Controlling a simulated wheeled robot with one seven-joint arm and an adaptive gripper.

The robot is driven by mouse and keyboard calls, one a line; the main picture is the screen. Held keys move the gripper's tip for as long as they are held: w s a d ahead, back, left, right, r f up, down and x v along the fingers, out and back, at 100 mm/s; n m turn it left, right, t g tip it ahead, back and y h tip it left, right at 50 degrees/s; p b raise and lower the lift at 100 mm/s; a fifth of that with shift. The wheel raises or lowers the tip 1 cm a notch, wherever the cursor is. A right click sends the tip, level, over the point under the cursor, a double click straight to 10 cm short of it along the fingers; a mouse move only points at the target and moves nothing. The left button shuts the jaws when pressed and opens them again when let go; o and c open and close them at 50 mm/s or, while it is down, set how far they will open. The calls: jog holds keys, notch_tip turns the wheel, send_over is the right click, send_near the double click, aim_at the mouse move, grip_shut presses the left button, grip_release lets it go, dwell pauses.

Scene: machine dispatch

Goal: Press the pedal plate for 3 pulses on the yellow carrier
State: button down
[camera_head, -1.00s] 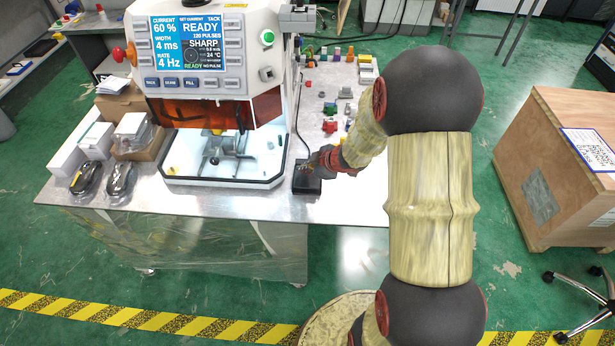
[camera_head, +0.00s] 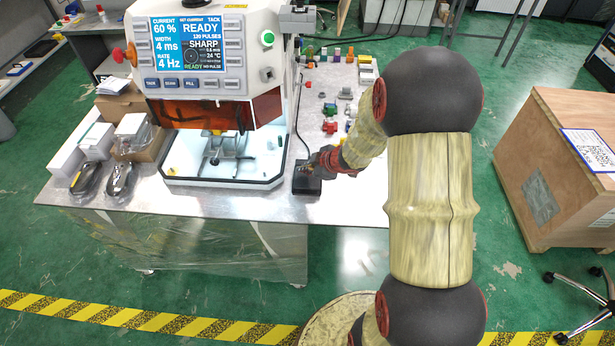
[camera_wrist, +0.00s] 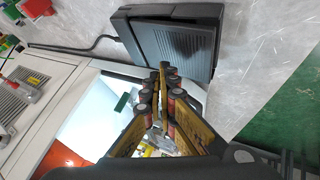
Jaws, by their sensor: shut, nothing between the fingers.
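The black pedal (camera_head: 306,180) sits on the steel table beside the machine's right front corner. Its ribbed plate (camera_wrist: 182,48) fills the upper middle of the wrist view. My gripper (camera_wrist: 163,72) is shut and empty, its fingertips at the near edge of the plate; whether they touch it I cannot tell. In the head view my gripper (camera_head: 314,163) covers part of the pedal. The white machine (camera_head: 222,100) shows READY on its screen (camera_head: 188,45), with 60 %, 4 ms and 4 Hz. A small yellow piece (camera_head: 215,132) shows in its lit chamber, partly behind the orange shield.
A cable (camera_wrist: 80,47) runs from the pedal. Several coloured parts (camera_head: 331,110) lie on the table behind my gripper. Boxes and two dark packaged items (camera_head: 120,178) lie at the table's left. A wooden crate (camera_head: 560,170) stands on the floor at the right.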

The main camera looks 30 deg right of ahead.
aim_at(306, 176)
jog(key=shift+f, duration=0.1)
jog(key=shift+f, duration=0.3)
jog(key=shift+s+f+b, duration=0.15)
jog(key=shift+f+b, duration=0.4)
jog(key=shift+f, duration=0.2)
dwell(1.0)
jog(key=shift+r, duration=0.1)
jog(key=shift+r+p, duration=1)
jog(key=shift+p, duration=0.25)
jog(key=r+p, duration=0.1)
jog(key=p, duration=0.1)
jog(key=r+p, duration=0.3)
jog(key=r, duration=0.1)
jog(key=shift+w+d+r+p, duration=0.1)
jog(key=shift+w+d+p, duration=0.05)
jog(key=shift+w+p, duration=0.25)
